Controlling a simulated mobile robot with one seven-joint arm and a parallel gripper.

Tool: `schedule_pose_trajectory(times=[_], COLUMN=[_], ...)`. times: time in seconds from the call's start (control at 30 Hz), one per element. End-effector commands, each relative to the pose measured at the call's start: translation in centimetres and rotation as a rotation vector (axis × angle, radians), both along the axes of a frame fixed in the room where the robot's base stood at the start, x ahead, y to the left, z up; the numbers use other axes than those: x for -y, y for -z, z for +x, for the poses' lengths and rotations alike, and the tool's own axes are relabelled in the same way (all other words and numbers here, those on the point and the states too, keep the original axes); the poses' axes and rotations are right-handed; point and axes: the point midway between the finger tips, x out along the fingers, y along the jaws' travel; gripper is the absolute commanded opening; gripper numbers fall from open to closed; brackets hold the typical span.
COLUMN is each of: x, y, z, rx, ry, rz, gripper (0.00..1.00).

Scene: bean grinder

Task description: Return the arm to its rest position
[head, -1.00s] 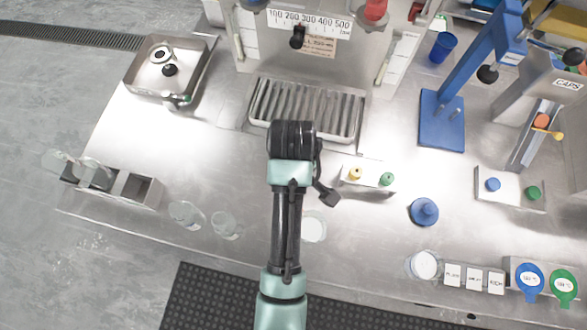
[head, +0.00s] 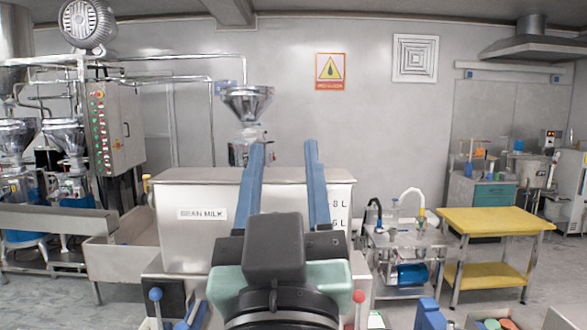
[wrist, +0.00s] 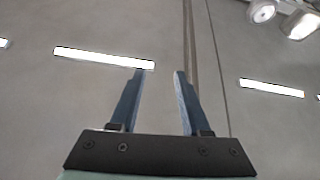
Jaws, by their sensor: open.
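My gripper (head: 284,160) is raised in the lower middle of the head view, with its two blue fingers pointing up. The fingers stand apart with nothing between them. In the wrist view my gripper (wrist: 159,75) is also open and empty, and its fingers point toward the grey ceiling. In the head view it stands in front of a steel tank labelled BEAN MILK (head: 203,213) and hides part of it.
A control cabinet (head: 116,128) stands at the left. A yellow table (head: 495,222) and a small steel cart (head: 405,240) are at the right. Ceiling lights (wrist: 103,58) show in the wrist view. The space around the fingers looks clear.

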Motion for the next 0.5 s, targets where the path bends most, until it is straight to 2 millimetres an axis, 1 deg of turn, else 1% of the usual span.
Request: schedule_pose_trajectory(times=[0.03, 0.1, 0.2, 0.3, 0.5], x=[0.3, 0.6, 0.8, 0.9, 0.9], y=[-2.5, -4.9, -6.6, -7.2, -7.1], z=[-2.0, -4.3, -6.2, -6.9, -6.8], rx=[0.093, 0.192, 0.271, 0.296, 0.293], ry=[-0.009, -0.024, -0.038, -0.044, -0.043], rz=[0.026, 0.054, 0.076, 0.083, 0.083], gripper=[0.47, 0.47, 0.47, 0.47, 0.47])
